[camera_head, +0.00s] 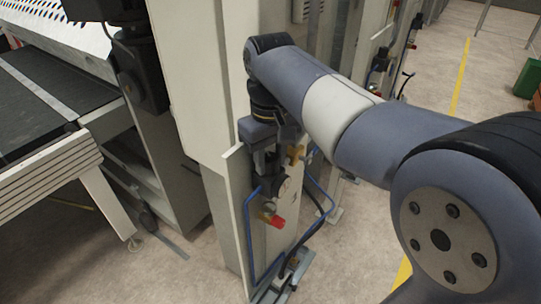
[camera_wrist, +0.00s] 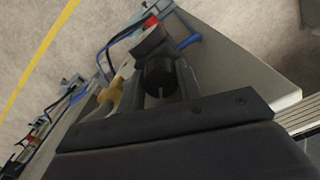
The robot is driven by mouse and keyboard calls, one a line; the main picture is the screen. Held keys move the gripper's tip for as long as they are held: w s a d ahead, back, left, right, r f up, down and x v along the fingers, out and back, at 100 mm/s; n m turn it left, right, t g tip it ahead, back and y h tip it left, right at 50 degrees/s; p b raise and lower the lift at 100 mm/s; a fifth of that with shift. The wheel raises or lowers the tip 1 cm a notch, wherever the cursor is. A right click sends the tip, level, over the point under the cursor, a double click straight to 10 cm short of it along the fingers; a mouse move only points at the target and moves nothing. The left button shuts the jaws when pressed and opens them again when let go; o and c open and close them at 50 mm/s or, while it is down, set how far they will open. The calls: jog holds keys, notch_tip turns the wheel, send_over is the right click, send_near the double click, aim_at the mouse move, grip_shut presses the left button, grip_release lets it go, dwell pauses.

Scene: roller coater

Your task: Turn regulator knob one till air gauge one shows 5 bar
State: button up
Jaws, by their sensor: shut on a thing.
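Regulator knob one (camera_wrist: 160,76) is a black ribbed cap in the middle of the wrist view, between the two dark fingers of my gripper (camera_wrist: 162,85). My gripper is shut on the knob from above. In the head view my gripper (camera_head: 268,158) points down at the regulator on the machine's light panel, and the knob itself is hard to make out there. A round gauge body (camera_wrist: 149,42) sits just beyond the knob and is seen from its side or back. I cannot read any dial. A brass-coloured fitting (camera_head: 296,153) is beside the gripper.
A red valve handle (camera_head: 277,221) and blue air hoses (camera_head: 247,215) hang below the regulator. The tall beige machine column (camera_head: 195,80) stands close on the left. A conveyor (camera_head: 45,100) is farther left. Open floor (camera_head: 350,250) lies to the right, with a yellow line (camera_head: 459,80).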

aim_at(270, 157)
jog(key=o, duration=1)
jog(key=shift+c, duration=0.2)
notch_tip(270, 157, up, 11)
jog(key=shift+f, duration=0.2)
notch_tip(270, 157, down, 11)
jog(key=shift+r, duration=0.2)
dwell(0.4)
jog(key=shift+r, duration=0.1)
dwell(0.3)
